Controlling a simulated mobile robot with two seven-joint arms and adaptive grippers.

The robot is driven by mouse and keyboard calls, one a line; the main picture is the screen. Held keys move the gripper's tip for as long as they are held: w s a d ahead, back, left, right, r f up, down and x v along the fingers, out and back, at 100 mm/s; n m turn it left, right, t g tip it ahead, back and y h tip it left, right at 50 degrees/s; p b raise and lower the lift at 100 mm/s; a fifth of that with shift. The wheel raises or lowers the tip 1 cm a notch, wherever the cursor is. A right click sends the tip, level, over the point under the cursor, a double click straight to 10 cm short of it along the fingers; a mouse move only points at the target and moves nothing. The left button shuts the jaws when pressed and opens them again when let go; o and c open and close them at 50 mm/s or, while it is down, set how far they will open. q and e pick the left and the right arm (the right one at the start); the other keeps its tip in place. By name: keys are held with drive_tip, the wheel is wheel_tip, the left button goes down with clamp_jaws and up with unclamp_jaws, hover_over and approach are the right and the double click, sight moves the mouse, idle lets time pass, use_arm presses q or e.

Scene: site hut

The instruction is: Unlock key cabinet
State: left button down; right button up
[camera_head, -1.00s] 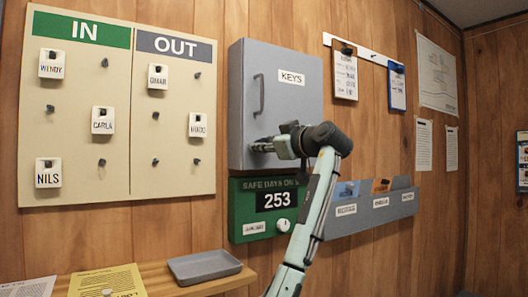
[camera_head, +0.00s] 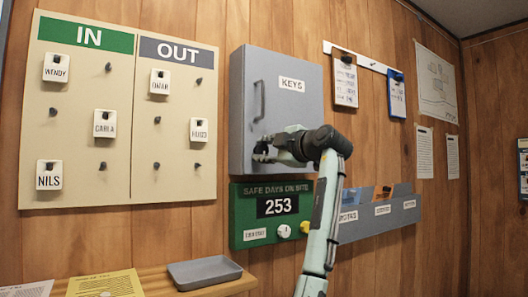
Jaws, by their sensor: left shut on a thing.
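The grey key cabinet (camera_head: 290,90) hangs on the wood wall, its door shut, with a "KEYS" label and a vertical bar handle (camera_head: 259,98). My left gripper (camera_head: 261,150) is at the lower left of the door, below the handle, with its dark fingers close to the door face. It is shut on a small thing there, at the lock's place. The fingers hide that thing and the lock, so I cannot make out its shape or whether it is turned. My right gripper is not in view.
Below the cabinet are a green "SAFE DAYS ON SITE" board (camera_head: 240,218) with two knobs and a grey wall rack (camera_head: 365,224). An IN/OUT tag board (camera_head: 120,170) is at left. A shelf (camera_head: 160,280) holds a grey tray (camera_head: 205,272) and papers.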

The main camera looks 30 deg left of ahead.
use_arm(q)
drive_tip(key=shift+n, duration=0.4)
drive_tip(key=c, duration=1.2)
unclamp_jaws()
drive_tip(key=shift+d, duration=0.15)
drive_tip(key=v, duration=1.1)
drive_tip(key=shift+s+d, duration=0.2)
drive_tip(key=shift+d, duration=0.1)
